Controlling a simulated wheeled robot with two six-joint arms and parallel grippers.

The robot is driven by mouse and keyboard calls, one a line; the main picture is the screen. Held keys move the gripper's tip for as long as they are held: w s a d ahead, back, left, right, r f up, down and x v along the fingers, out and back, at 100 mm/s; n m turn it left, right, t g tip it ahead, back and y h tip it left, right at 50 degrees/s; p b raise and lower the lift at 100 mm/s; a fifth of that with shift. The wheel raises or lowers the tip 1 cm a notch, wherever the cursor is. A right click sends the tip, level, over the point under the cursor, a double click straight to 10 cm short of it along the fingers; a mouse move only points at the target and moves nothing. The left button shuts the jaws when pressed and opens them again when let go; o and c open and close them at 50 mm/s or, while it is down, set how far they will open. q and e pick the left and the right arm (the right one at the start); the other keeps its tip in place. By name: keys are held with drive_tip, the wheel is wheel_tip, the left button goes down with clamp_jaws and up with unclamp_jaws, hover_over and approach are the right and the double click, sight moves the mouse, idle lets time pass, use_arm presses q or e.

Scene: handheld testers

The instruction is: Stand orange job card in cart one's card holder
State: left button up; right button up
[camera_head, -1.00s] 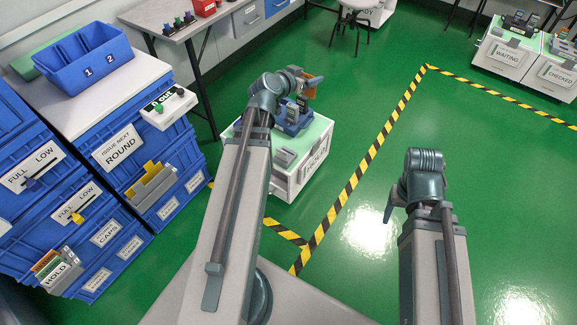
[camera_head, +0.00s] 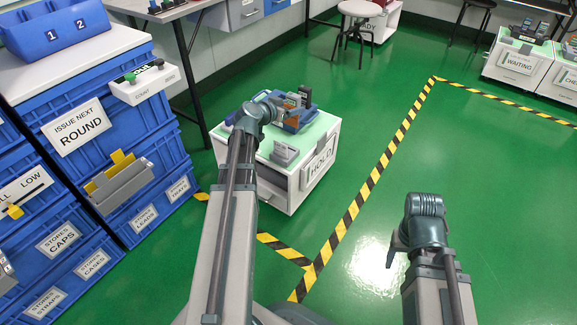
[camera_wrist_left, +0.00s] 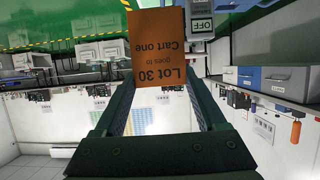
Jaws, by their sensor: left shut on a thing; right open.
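My left gripper (camera_head: 258,113) is shut on the orange job card (camera_wrist_left: 163,48). In the left wrist view the card's print appears upside down and reads "Lot 30 goes to Cart one". In the head view the card (camera_head: 266,116) is a small orange patch, partly hidden by the gripper. The gripper is above the white cart (camera_head: 317,165) labelled HOLD, near its back left. A small grey holder (camera_head: 285,152) stands on that cart's pale green top, in front of the gripper. I cannot tell which cart is cart one. My right gripper (camera_head: 391,252) is open and empty over the floor.
A blue tray (camera_head: 300,120) with dark testers stands on the HOLD cart. Blue store drawers (camera_head: 85,135) fill the left. Waiting carts (camera_head: 518,66) and a stool (camera_head: 357,22) stand at the back. Green floor right of the striped tape (camera_head: 372,180) is clear.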

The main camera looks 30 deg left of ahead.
use_arm(q)
drive_tip(key=f+b, duration=0.1)
drive_tip(key=a+f, duration=0.1)
drive_tip(key=f, duration=0.1)
drive_tip(key=shift+w+b, duration=0.15)
drive_tip(key=shift+b, duration=0.25)
use_arm(e)
wheel_tip(320, 180, down, 3)
drive_tip(key=shift+f, duration=0.1)
use_arm(q)
drive_tip(key=shift+f, duration=0.15)
wheel_tip(320, 180, down, 7)
drive_tip(key=b, duration=0.7)
wheel_tip(320, 180, down, 3)
drive_tip(key=b, duration=0.3)
drive_tip(key=c, duration=0.3)
use_arm(e)
wheel_tip(320, 180, down, 10)
